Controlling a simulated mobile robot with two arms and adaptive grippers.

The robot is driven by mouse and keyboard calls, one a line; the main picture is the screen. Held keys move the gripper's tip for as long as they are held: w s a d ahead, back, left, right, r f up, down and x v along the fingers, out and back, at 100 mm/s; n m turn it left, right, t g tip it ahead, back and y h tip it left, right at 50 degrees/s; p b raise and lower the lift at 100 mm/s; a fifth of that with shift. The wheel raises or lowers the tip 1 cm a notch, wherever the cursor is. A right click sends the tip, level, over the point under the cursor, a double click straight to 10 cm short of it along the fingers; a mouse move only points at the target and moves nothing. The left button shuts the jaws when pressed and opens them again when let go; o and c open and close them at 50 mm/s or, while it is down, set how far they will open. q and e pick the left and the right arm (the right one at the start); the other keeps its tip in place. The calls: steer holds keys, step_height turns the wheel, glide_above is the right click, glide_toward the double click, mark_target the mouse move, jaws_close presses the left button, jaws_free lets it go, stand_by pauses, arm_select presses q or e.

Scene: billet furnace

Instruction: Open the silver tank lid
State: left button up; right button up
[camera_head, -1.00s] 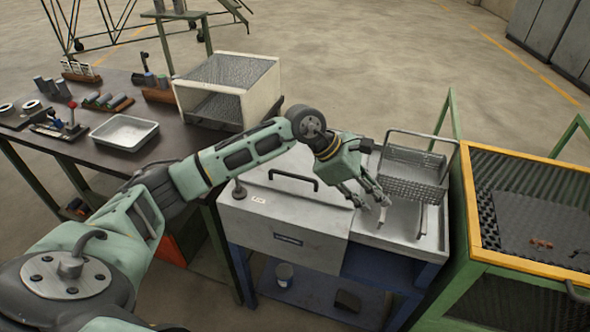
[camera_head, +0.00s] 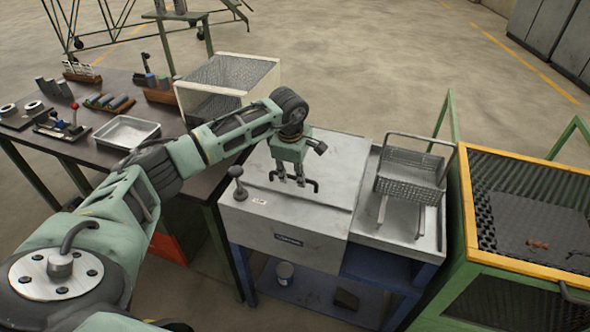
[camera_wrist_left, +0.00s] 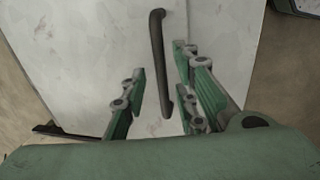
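The silver tank (camera_head: 290,237) stands in the middle of the head view, with its flat lid (camera_head: 335,180) down on top. The lid's black handle (camera_head: 313,184) is a short bar, partly covered by my left gripper (camera_head: 289,181). My left gripper points down over the lid. In the left wrist view the gripper (camera_wrist_left: 155,112) is open, with one finger on each side of the handle (camera_wrist_left: 160,60), apart from it. I cannot tell the exact height of the fingers above the lid. My right gripper is not in view.
A wire basket (camera_head: 408,178) sits over the tank's right part. A dark knobbed lever (camera_head: 238,183) is at the lid's left. A workbench with a metal tray (camera_head: 124,132) and a white-framed mesh box (camera_head: 228,84) stand left and behind. A yellow-edged green bin (camera_head: 463,200) is at right.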

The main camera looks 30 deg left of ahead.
arm_select(q)
steer(key=shift+f, duration=0.15)
steer(key=shift+c, duration=0.4)
steer(key=c, duration=0.6)
jaws_close()
steer(key=shift+w, duration=0.1)
